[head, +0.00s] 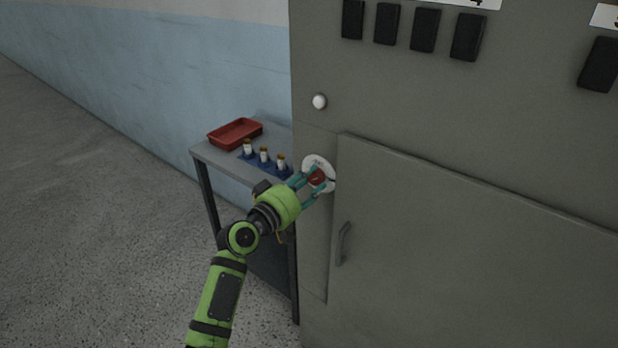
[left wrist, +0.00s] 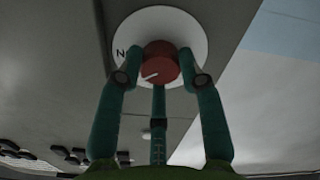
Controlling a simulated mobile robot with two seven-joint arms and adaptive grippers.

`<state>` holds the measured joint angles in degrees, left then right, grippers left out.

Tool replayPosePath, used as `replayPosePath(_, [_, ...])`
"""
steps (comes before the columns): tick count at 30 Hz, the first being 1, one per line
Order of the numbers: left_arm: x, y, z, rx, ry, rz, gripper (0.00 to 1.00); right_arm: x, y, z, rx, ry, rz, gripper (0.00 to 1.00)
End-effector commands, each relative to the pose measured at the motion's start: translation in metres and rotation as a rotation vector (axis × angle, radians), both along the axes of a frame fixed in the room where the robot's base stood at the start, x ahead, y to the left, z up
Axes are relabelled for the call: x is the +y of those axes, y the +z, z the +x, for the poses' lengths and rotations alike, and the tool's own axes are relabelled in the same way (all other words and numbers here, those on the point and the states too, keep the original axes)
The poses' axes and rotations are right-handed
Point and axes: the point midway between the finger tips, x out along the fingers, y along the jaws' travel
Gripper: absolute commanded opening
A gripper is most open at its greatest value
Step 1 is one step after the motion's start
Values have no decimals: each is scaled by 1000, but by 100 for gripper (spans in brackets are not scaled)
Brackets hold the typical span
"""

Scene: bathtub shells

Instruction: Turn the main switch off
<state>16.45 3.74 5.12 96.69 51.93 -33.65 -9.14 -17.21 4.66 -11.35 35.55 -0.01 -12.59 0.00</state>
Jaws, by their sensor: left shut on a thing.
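The main switch is a red knob (head: 317,178) on a round white plate (head: 316,161), on the grey cabinet's front near its left edge. In the left wrist view the red knob (left wrist: 160,63) has a pale pointer line toward the lower left. A letter, seemingly N, shows on the left of the white plate (left wrist: 190,25). My left gripper (head: 312,183) is shut on the knob. Its teal fingers (left wrist: 163,68) stand on either side of it, with a third below. The fingers hide part of the plate. My right gripper is not in view.
The grey cabinet (head: 470,150) has a closed door with a handle (head: 343,243) right of the switch. A white round button or lamp (head: 319,101) sits above. A side table (head: 222,161) with a red tray (head: 236,133) and small bottles (head: 264,155) stands left, close to my arm.

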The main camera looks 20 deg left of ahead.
Motion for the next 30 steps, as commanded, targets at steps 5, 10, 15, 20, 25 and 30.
replayPosePath(5, [-1, -1, -1, 65, -3, -158, 6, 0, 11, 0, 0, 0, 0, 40])
replayPosePath(10, [-1, -1, -1, 120, -3, -312, 6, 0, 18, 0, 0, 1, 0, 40])
replayPosePath(15, [-2, -1, -1, 176, -3, -463, 6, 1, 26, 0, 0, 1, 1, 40])
replayPosePath(20, [-2, -1, -1, 225, -2, -598, 6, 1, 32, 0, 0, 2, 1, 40])
replayPosePath(25, [-2, -1, -1, 269, -3, -721, 6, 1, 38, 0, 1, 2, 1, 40])
replayPosePath(30, [-2, -1, -1, 303, -3, -815, 6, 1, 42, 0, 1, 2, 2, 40])
